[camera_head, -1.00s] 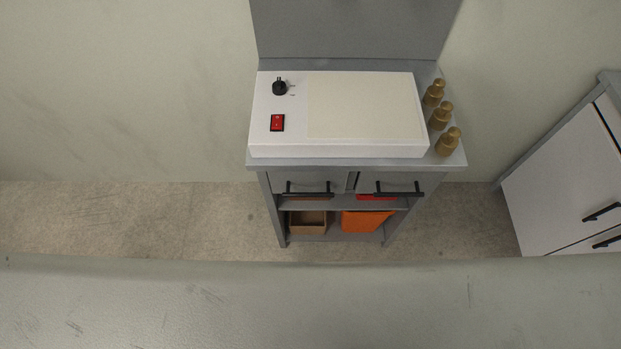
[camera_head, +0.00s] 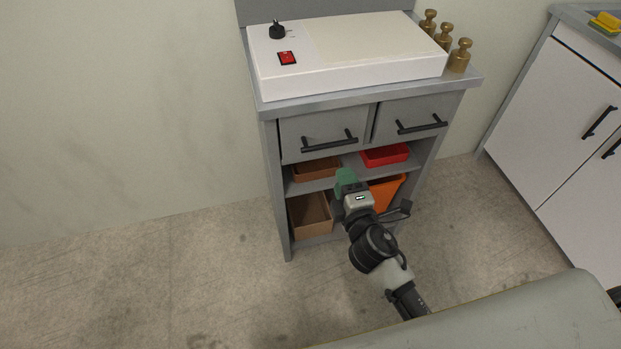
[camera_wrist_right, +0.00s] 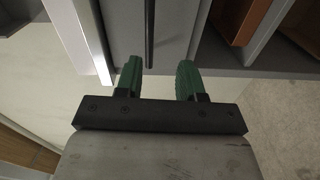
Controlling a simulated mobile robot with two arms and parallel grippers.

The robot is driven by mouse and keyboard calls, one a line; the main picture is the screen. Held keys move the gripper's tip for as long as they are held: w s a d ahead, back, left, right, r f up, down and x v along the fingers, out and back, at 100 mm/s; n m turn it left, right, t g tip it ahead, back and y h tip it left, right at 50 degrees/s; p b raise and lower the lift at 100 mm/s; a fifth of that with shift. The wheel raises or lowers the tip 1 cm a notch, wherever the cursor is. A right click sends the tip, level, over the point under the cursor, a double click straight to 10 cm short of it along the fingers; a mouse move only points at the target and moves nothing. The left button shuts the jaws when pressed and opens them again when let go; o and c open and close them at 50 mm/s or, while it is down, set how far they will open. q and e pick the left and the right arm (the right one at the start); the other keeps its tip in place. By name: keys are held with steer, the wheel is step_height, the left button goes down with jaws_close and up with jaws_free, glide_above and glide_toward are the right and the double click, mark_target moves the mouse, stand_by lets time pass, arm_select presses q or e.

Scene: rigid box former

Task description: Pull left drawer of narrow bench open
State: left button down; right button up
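The narrow bench (camera_head: 275,185) has two grey drawers side by side, both closed. The left drawer (camera_head: 295,135) has a black bar handle (camera_head: 330,142). My right gripper (camera_head: 347,182) shows green fingers below that handle, in front of the open shelves. In the right wrist view my right gripper (camera_wrist_right: 158,80) is open and empty. A black handle (camera_wrist_right: 150,30) on a grey drawer front (camera_wrist_right: 122,28) lines up with the gap between its fingers. I cannot tell how far it is from the fingertips. My left gripper is not in view.
A white box with a red switch (camera_head: 288,58) and brass weights (camera_head: 460,55) stand on the bench top. The shelves hold a red bin (camera_head: 385,155), an orange bin (camera_head: 388,190) and brown boxes (camera_head: 312,215). A white cabinet (camera_head: 550,120) stands right. Floor at left is clear.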

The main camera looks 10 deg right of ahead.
mark_target(330, 146)
steer(key=w, duration=0.7)
steer(key=w+r, duration=0.1)
steer(key=w, duration=0.2)
steer(key=shift+w+a+r, duration=0.1)
steer(key=shift+w+a, duration=0.15)
steer(key=shift+w, duration=0.15)
jaws_close()
